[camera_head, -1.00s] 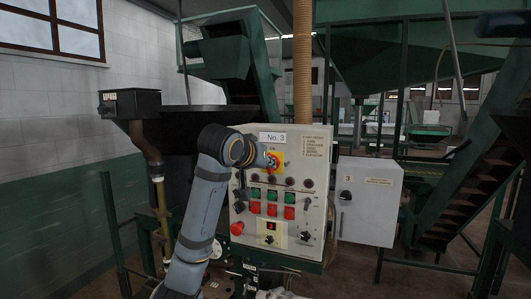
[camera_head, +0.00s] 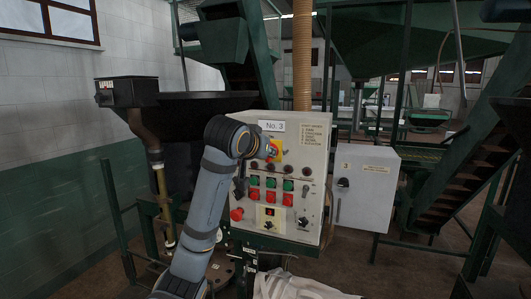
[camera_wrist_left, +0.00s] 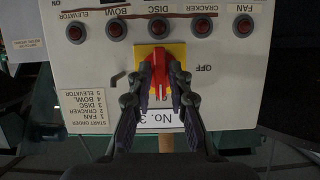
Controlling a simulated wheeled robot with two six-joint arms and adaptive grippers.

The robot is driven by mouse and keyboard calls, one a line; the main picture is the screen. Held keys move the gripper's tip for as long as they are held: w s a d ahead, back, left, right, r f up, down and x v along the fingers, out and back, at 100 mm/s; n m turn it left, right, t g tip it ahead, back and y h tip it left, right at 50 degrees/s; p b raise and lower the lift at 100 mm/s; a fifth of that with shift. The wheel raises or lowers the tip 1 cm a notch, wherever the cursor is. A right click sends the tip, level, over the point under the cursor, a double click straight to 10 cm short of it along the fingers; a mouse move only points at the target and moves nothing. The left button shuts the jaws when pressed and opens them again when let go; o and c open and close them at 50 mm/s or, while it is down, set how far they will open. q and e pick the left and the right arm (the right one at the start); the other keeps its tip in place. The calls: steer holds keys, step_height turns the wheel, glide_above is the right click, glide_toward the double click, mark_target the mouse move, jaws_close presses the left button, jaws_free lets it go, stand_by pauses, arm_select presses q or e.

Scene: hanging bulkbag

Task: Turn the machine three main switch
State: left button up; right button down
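The No. 3 control panel (camera_head: 310,150) is a light box with buttons and lamps. Its main switch is a red handle on a yellow plate (camera_head: 277,153), near the top under the "No. 3" label. The switch handle (camera_wrist_left: 158,72) stands roughly upright in the upside-down left wrist view, with "OFF" printed to its right. My left gripper (camera_head: 262,150) is at the switch; in the wrist view its two fingers (camera_wrist_left: 160,82) flank the handle closely. I cannot tell whether they press on it. My right gripper is not in view.
A row of red lamps (camera_wrist_left: 158,28) lies beside the switch. Green and red buttons (camera_head: 271,189) and a red emergency knob (camera_head: 237,214) sit lower on the panel. A grey box marked 3 (camera_head: 365,195) stands to the right. Whitish fabric (camera_head: 290,287) lies below.

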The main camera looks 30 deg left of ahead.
arm_select(q)
steer(key=shift+o, duration=0.9)
steer(key=v, duration=0.7)
steer(key=shift+s, duration=0.2)
steer(key=shift+d+r, duration=0.1)
